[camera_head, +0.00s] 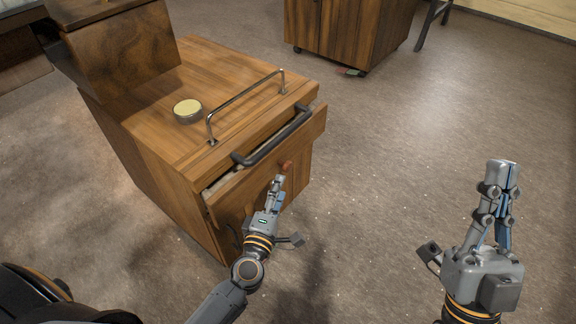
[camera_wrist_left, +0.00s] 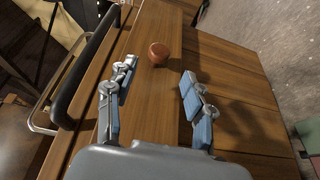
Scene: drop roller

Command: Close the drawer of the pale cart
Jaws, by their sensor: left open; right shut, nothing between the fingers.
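The near cart (camera_head: 150,150) is brown wood rather than clearly pale. Its top drawer (camera_head: 311,130) stands a little open, with a narrow gap along its upper edge. The drawer front has a dark bar handle (camera_head: 270,138) and a round reddish-brown knob (camera_head: 287,166). My left gripper (camera_head: 277,182) is in front of the drawer front, close to the knob. In the left wrist view its open fingers (camera_wrist_left: 160,78) are on either side of the line to the knob (camera_wrist_left: 158,53); contact cannot be told. My right gripper (camera_head: 502,170) is shut and empty, out over the floor.
A metal rail (camera_head: 245,100) and a round tin with a pale lid (camera_head: 187,110) are on the cart top, with a wooden box (camera_head: 125,50) behind. Another wooden cabinet (camera_head: 350,30) stands at the back.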

